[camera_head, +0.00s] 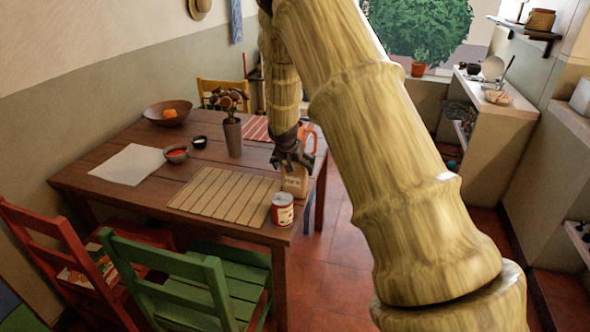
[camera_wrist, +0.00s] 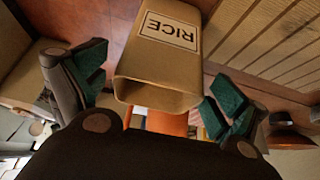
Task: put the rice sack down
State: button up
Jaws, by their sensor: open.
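The sack's contact with the wooden table (camera_head: 258,155) is hard to make out.
A red-and-white can (camera_head: 282,209) stands just in front of the sack, at the table's corner. A vase of dark flowers (camera_head: 232,134) stands behind and left. An orange object (camera_head: 308,138) shows behind my gripper. Chairs (camera_head: 180,280) crowd the table's front.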

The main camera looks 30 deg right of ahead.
jog(key=v, duration=1)
jog(key=shift+b, duration=0.4)
